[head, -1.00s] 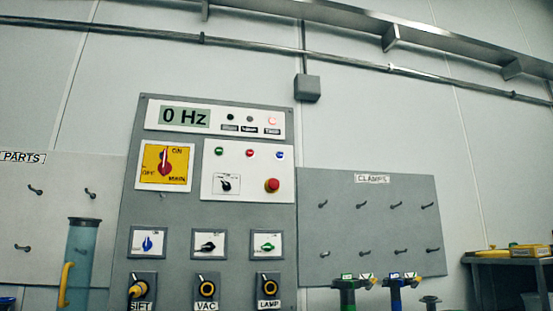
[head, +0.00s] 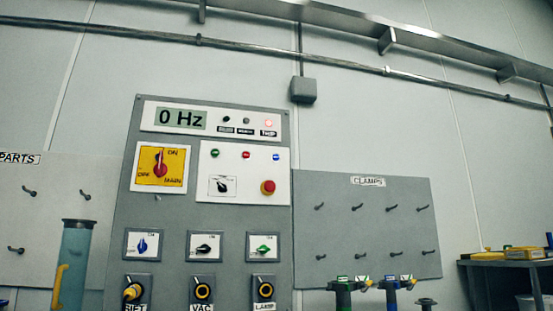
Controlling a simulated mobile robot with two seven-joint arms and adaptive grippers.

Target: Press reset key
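The grey control panel (head: 174,222) stands in the left middle of the head view. Its display (head: 181,119) reads "0 Hz". A row of small lamps sits right of the display, and the rightmost one (head: 269,123) glows red. Below is a white plate (head: 232,168) with small green (head: 215,154), red (head: 246,155) and blue (head: 276,157) buttons, a black selector (head: 222,186) and a red mushroom button (head: 268,187). A yellow main switch (head: 160,170) is at its left. I cannot read which key is reset. Neither gripper shows.
Blue, black and green switches and SIFT, VAC and LAMP sockets fill the lower panel; a yellow plug (head: 132,291) is in SIFT. A clear blue cylinder (head: 76,265) stands left. The clamps board (head: 366,230) and a side table (head: 507,262) are right.

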